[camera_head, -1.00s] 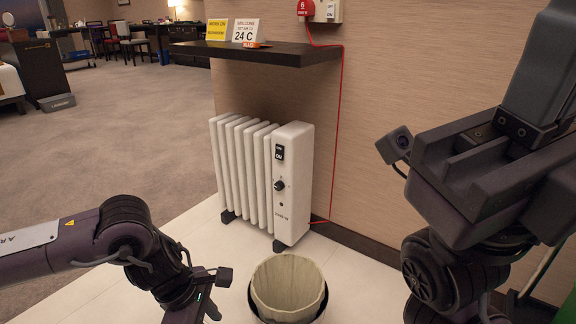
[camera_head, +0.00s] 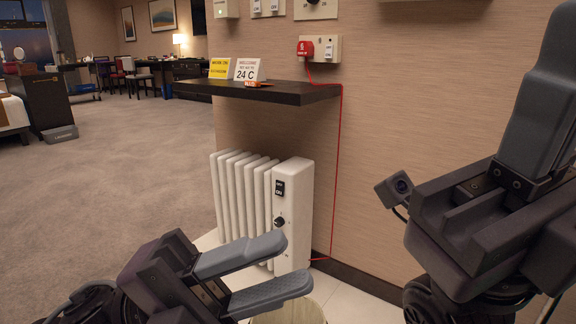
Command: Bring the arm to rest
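My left gripper (camera_head: 268,272) is in the lower middle of the head view, in front of the white radiator's lower part. Its two grey fingers point right with a gap between them, and nothing shows in the gap. My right arm (camera_head: 490,200) fills the right side of the view. Its grey finger part points up at the top right; whether that gripper is open cannot be told from this side.
A white oil radiator (camera_head: 292,215) stands against the wall under a dark shelf (camera_head: 290,93) with small signs. A red cord (camera_head: 337,170) runs from a red plug (camera_head: 305,48). A bin (camera_head: 290,312) is partly hidden below my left gripper. Open carpet lies to the left.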

